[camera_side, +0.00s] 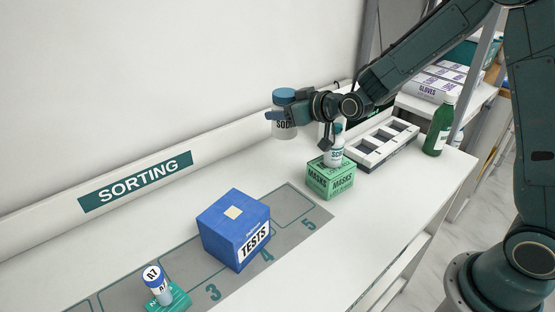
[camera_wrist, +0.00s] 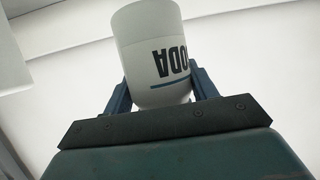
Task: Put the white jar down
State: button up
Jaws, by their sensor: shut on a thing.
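The white jar (camera_side: 284,129) has a blue lid and a dark label reading "SOD" in the side view. In the wrist view the jar (camera_wrist: 152,45) shows the letters "ODA" upside down and sits between both fingers. My gripper (camera_side: 282,114) is shut on the jar near its upper part. It holds the jar upright, apparently above the white table near the back wall. The gripper (camera_wrist: 158,88) also shows in the wrist view, a finger on each side of the jar. Part of the jar is hidden by the gripper in the side view.
A white rack with slots (camera_side: 372,150) and a green bottle (camera_side: 438,127) stand to the right.

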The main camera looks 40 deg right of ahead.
jog(key=shift+w+d+f+m+h, duration=0.1)
jog(key=shift+w+d+m+h, duration=0.05)
jog(key=shift+d+m+h, duration=0.3)
jog(key=shift+w+d+m+h, duration=0.15)
jog(key=shift+d+m+h, duration=0.15)
jog(key=shift+d, duration=0.2)
jog(key=s+d+r+m+g+h, duration=0.1)
jog(key=s+d+m+g+h, duration=0.2)
jog(key=s+d+m+h, duration=0.75)
jog(key=s+d+r+m+g+h, duration=0.1)
jog(key=s+d+r+m+g, duration=0.2)
jog(key=s, duration=0.5)
jog(key=s+d+r+m+g+h, duration=0.2)
jog(key=s+d+r+m+g, duration=0.1)
jog(key=s+g, duration=0.4)
jog(key=shift+s+d+r+m, duration=0.15)
jog(key=shift+s+d+m, duration=0.2)
jog(key=shift+d+m, duration=0.45)
notch_tip(320, 180, down, 16)
jog(key=shift+f, duration=0.25)
jog(key=shift+f, duration=1.75)
